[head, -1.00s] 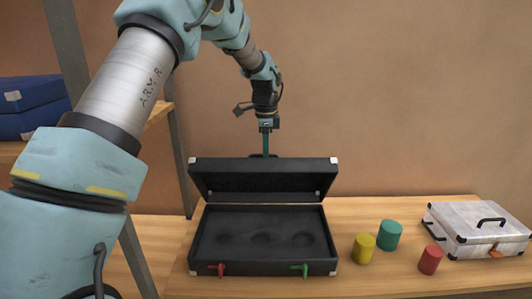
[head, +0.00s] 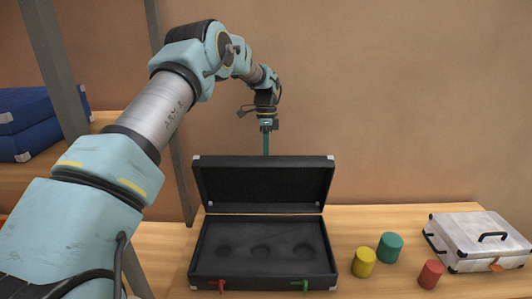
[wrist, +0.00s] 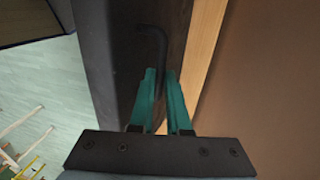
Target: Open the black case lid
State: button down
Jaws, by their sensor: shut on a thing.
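The black case (head: 262,283) lies on the table with its lid (head: 262,183) raised. The lid stands close to upright on the hinge at the back, and its dark inside faces the head camera. The tray inside has several round hollows, all empty. A red latch (head: 217,287) and a green latch (head: 299,287) are on the front. My gripper (head: 265,152) points down behind the lid's top edge, which hides its fingertips. In the wrist view, the teal fingers (wrist: 161,80) are shut on the lid's dark handle (wrist: 160,42).
A yellow cylinder (head: 364,262), a green cylinder (head: 390,247) and a red cylinder (head: 431,274) stand right of the case. A white case (head: 468,240), closed, lies farther right. Blue cases (head: 40,120) sit on a shelf at left. A wall is behind the table (head: 350,220).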

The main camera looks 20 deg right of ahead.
jog(key=shift+a+f, duration=0.15)
jog(key=shift+f, duration=0.15)
jog(key=c, duration=0.9)
grip_release()
jog(key=shift+r, duration=0.15)
jog(key=b+v, duration=0.3)
jog(key=v, duration=0.7)
jog(key=shift+r, duration=0.4)
